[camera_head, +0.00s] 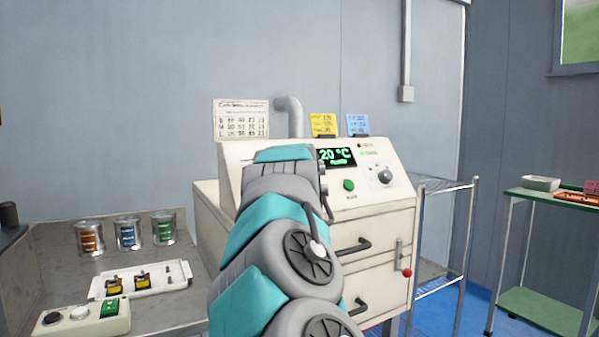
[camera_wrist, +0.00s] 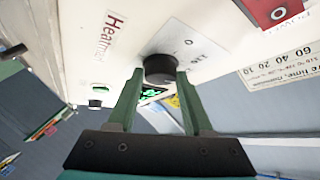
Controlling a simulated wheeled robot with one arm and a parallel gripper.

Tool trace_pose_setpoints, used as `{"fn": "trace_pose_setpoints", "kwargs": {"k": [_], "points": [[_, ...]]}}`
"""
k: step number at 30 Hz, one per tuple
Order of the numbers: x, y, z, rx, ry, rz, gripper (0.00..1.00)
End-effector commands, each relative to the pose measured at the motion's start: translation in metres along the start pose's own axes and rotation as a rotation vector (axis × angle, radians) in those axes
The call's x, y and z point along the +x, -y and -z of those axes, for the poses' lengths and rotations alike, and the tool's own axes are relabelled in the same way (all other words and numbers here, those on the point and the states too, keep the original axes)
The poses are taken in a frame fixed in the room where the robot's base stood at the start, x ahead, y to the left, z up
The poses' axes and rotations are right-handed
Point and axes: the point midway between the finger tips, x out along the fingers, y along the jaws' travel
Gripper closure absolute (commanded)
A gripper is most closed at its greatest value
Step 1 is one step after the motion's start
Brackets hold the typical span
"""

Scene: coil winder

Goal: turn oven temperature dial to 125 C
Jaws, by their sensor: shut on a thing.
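In the wrist view my gripper (camera_wrist: 160,76) has its two green fingers closed on the sides of a dark round dial (camera_wrist: 160,66). The dial sits on a white plate with partly readable markings on the oven panel. In the head view my arm hides this dial and my gripper. The oven (camera_head: 370,215) is a cream cabinet with a sloped front panel. Its green display (camera_head: 337,156) reads "20 °C"; my arm borders its left edge, so a leading digit may be hidden. The dial's pointer setting cannot be read.
A second knob (camera_head: 384,176) and a green button (camera_head: 348,185) are on the panel's right. A red switch (camera_wrist: 277,12) is near the held dial. Below are drawer handles (camera_head: 350,247) and a red-tipped lever (camera_head: 405,271). Cans and a white tray (camera_head: 165,283) stand on the left bench.

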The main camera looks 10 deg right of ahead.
Motion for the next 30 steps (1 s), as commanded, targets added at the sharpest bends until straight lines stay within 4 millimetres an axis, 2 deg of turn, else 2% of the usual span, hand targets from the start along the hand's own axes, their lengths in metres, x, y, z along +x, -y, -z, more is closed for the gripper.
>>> {"fn": "trace_pose_setpoints", "kwargs": {"k": [15, 30], "points": [[0.0011, 0.0017, -0.0002, 0.188, -0.014, -0.153, 1.00], [0.0002, 0.0031, 0.0000, 0.254, -0.020, -0.205, 1.00]]}}
